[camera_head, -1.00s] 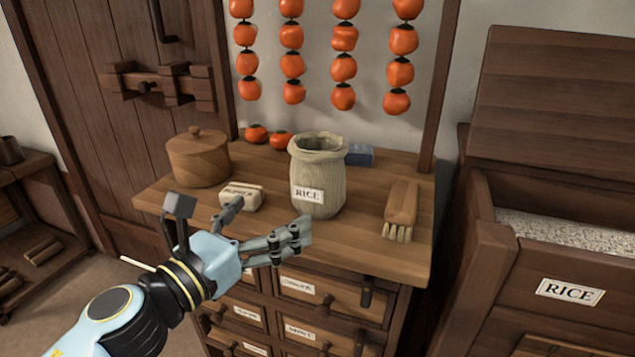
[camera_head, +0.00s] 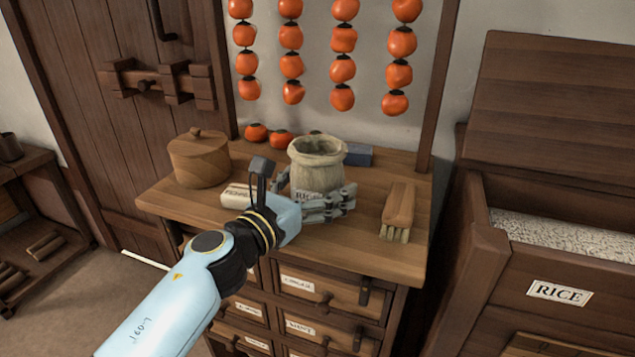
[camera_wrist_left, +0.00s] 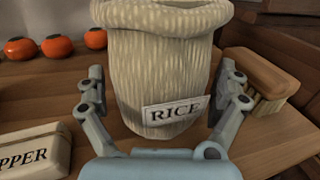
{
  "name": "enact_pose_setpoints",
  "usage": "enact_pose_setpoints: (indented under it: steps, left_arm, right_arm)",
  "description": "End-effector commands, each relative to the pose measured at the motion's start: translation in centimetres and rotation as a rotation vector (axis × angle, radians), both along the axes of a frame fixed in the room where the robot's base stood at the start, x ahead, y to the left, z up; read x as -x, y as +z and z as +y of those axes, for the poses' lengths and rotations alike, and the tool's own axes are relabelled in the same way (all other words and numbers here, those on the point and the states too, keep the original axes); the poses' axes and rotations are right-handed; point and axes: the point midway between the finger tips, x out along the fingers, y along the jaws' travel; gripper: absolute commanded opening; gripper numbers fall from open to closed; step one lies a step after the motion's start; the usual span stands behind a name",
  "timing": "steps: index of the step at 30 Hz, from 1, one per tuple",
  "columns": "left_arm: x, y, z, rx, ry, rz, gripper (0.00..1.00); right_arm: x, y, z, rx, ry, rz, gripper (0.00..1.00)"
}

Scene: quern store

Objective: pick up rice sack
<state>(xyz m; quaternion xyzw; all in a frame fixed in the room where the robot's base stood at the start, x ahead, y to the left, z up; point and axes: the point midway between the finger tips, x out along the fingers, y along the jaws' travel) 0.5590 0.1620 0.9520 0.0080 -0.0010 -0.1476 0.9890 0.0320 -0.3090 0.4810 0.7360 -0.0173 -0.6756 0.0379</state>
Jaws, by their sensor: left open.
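The rice sack (camera_head: 316,168) is a pale ribbed cloth sack with an open, rolled top, standing upright on the wooden chest top (camera_head: 262,223). My left gripper (camera_head: 308,198) is open at the sack's lower front, partly covering its label. In the left wrist view the sack (camera_wrist_left: 160,70) stands between the two spread fingers (camera_wrist_left: 160,100), one on each side. Its RICE label shows at the lower front. I cannot tell whether the fingers touch the cloth. My right gripper is not in view.
A labelled pale block (camera_head: 236,195) lies close left of the gripper; a brush (camera_head: 398,208) lies right of the sack. A rice bin (camera_head: 560,250) is at right.

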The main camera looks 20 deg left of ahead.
Motion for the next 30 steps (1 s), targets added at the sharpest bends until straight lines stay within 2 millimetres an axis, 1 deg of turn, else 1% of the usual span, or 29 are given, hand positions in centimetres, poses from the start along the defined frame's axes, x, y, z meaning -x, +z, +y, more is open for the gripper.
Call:
enact_pose_setpoints:
  steps: [3, 15, 24, 30]
  left_arm:
    - [0.0, 0.0, 0.0, 0.0, 0.0, 0.0, 0.99]
    - [0.1, 0.0, 0.0, 0.0, 0.0, 0.0, 0.47]
    - [0.0, 0.2, 0.1, 0.0, 0.0, -0.001, 0.47]
    - [-0.4, 1.4, 1.0, -0.002, 0.0, -0.002, 0.47]
  right_arm:
    - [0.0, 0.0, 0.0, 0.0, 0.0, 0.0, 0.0]
    - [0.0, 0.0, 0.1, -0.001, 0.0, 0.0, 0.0]
    - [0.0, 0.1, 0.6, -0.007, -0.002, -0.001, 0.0]
    - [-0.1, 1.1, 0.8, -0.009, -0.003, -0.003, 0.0]
